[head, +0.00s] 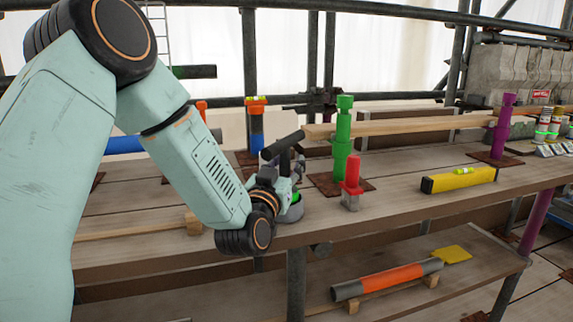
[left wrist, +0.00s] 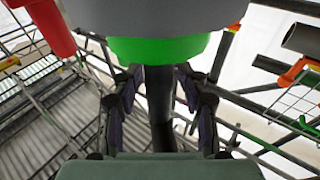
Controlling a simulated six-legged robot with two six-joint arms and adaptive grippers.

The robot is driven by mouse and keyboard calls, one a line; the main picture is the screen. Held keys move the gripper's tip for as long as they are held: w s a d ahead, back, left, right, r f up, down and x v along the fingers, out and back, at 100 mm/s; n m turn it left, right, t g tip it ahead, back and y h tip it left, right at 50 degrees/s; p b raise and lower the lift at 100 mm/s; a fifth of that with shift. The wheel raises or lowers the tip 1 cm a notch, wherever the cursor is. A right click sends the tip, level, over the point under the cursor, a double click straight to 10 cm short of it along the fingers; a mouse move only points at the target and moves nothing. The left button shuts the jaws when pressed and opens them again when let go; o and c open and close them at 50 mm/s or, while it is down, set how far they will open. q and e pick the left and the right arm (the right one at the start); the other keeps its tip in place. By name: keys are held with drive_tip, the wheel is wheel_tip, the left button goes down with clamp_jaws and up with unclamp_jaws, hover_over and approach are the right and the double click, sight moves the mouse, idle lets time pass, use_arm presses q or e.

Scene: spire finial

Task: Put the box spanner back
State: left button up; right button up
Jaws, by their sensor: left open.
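A dark T-shaped tool, apparently the box spanner (head: 283,147), stands upright near the front edge of the upper plank deck, with its crossbar on top. Its dark shaft (left wrist: 158,105) also shows in the left wrist view. A grey and green round base (head: 292,211) is at its lower end; it looks large in the left wrist view (left wrist: 160,45). My left gripper (head: 288,183) is at the shaft, partly hidden behind my own wrist. In the left wrist view its two fingers (left wrist: 158,88) are apart on either side of the shaft. I cannot tell whether they touch it.
A red-topped grey piece (head: 351,188) and a green post (head: 343,140) stand just right of the gripper. A yellow level (head: 458,180) lies farther right, before a purple post (head: 502,128). An orange and grey tube (head: 388,279) lies on the lower shelf. Planks between are clear.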

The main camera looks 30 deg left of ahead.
use_arm(q)
drive_tip(key=shift+s+d+f, duration=0.1)
drive_tip(key=shift+f, duration=0.25)
drive_tip(key=shift+r, duration=0.2)
drive_tip(key=shift+r+p, duration=0.5)
drive_tip(key=shift+p, duration=0.05)
drive_tip(key=p+v, duration=0.1)
drive_tip(key=v, duration=1)
drive_tip(key=shift+s, duration=0.4)
